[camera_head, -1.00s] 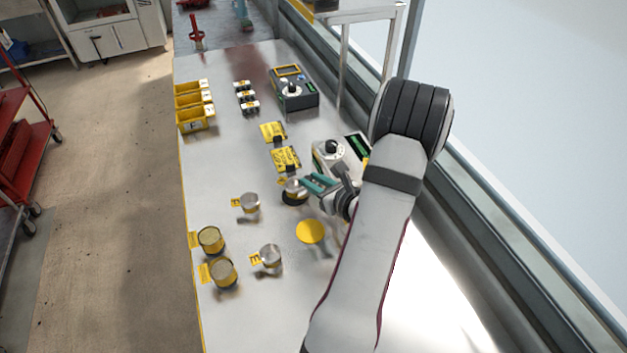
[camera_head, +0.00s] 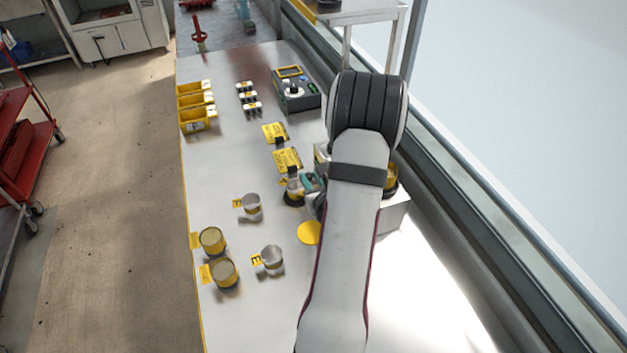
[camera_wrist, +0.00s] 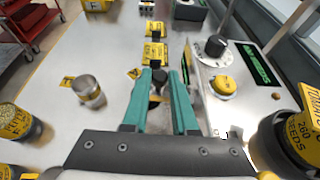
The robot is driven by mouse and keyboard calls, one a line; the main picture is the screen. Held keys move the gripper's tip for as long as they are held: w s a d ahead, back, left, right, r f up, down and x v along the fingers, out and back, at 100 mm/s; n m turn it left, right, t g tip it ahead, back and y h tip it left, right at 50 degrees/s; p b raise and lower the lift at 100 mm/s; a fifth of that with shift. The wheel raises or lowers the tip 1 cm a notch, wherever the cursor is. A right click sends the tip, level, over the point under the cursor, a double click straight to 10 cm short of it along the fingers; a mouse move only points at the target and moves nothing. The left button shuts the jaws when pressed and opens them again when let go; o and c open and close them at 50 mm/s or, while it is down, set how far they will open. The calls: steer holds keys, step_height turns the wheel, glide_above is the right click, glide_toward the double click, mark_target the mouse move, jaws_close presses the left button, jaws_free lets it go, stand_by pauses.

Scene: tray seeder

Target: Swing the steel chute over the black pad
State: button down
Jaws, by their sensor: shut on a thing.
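My gripper (camera_head: 309,183) reaches the front of the seeder. In the wrist view its teal fingers (camera_wrist: 162,82) are close together around a small dark part, which I take for the chute's grip. The steel chute is mostly hidden by the fingers; a bright steel strip (camera_wrist: 203,84) beside the right finger may be part of it. The black pad (camera_head: 292,200) shows as a dark round edge under a small steel cup (camera_head: 293,186), left of the fingertips. Whether the chute's end is above the pad cannot be told.
The seeder box (camera_wrist: 240,75) with dial, display and yellow button stands right of the fingers. A seed jar (camera_wrist: 290,140) is close at lower right. A yellow disc (camera_head: 309,232) lies nearer.

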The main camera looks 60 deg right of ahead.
steer(key=shift+w+d+m+g+h, duration=0.15)
steer(key=shift+w+m+g+h, duration=0.05)
steer(key=shift+m+g+h, duration=0.3)
steer(key=shift+w+d+m+g+h, duration=0.2)
steer(key=shift+m+g+h, duration=0.2)
steer(key=shift+m+g, duration=0.15)
steer(key=c, duration=0.7)
jaws_free()
steer(key=s+r, duration=0.3)
steer(key=s, duration=0.1)
steer(key=s+r, duration=0.3)
steer(key=r, duration=0.1)
steer(key=s+r, duration=0.4)
steer(key=shift+s+a, duration=0.35)
steer(key=shift+a, duration=0.05)
